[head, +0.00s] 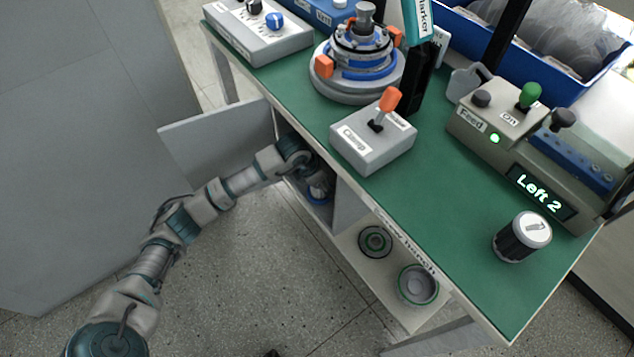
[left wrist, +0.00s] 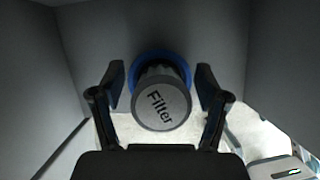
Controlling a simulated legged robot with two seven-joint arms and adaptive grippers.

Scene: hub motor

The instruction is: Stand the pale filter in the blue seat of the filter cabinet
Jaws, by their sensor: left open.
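The pale filter (left wrist: 163,104) shows end-on in the left wrist view, a round light-grey face marked "Filter". It stands at the blue seat (left wrist: 160,56), a ring showing behind its upper edge, inside the grey filter cabinet (left wrist: 215,35). My left gripper (left wrist: 160,80) is open, with one finger on each side of the filter and gaps visible. In the head view my left arm reaches past the open cabinet door (head: 215,145) into the cabinet under the bench. There the left gripper (head: 318,188) is mostly in shadow, and the blue seat (head: 315,201) shows only slightly. My right gripper is not in view.
On the green bench (head: 470,260) stand a clamp box (head: 372,145), a round motor fixture (head: 358,60), a feed control box (head: 525,145) and a dark cylinder with a pale top (head: 522,237). Round parts (head: 375,241) lie on the shelf below. The floor in front is clear.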

